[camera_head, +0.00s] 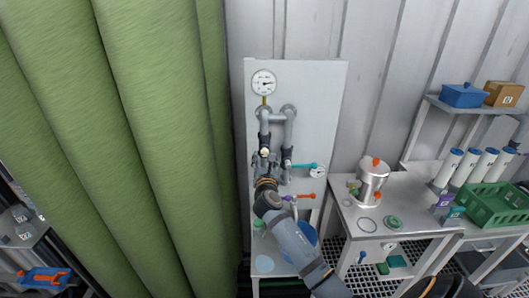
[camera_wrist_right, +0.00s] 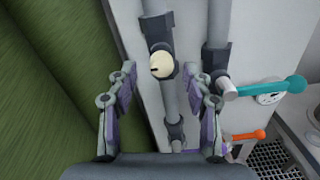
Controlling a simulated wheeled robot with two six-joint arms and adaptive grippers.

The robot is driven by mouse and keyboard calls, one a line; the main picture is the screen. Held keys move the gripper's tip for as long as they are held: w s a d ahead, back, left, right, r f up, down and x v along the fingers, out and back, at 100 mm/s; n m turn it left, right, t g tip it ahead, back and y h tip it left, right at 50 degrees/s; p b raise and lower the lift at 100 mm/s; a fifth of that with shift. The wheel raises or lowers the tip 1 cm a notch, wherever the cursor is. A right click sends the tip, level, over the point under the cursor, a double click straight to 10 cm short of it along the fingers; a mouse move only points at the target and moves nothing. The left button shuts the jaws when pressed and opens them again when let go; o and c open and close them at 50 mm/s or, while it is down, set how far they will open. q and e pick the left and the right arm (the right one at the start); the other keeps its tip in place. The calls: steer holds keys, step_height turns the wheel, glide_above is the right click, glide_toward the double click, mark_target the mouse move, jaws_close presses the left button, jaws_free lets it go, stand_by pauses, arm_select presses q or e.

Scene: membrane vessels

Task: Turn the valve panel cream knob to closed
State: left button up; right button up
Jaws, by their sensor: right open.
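The cream knob (camera_wrist_right: 162,64) is a round disc with a dark mark near its left edge, on a grey vertical pipe in the right wrist view. In the head view the cream knob (camera_head: 265,152) shows small on the left pipe of the valve panel (camera_head: 325,110). My right gripper (camera_wrist_right: 166,82) is open and empty, its two fingers on either side of the pipe and knob in the picture. I cannot tell how far the fingertips are from the knob. In the head view my right gripper (camera_head: 265,165) is just below the knob. My left gripper is not in view.
A teal lever (camera_wrist_right: 272,87) and an orange lever (camera_wrist_right: 247,135) stick out to the right of the pipes. A pressure gauge (camera_head: 264,83) sits above. A green curtain (camera_head: 150,120) hangs close on the left. A steel vessel (camera_head: 373,182) stands on the table at right.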

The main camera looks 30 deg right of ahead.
mark_target(265, 154)
steer(key=x, duration=0.3)
steer(key=shift+w+d, duration=0.2)
steer(key=shift+d, duration=0.15)
jaws_close()
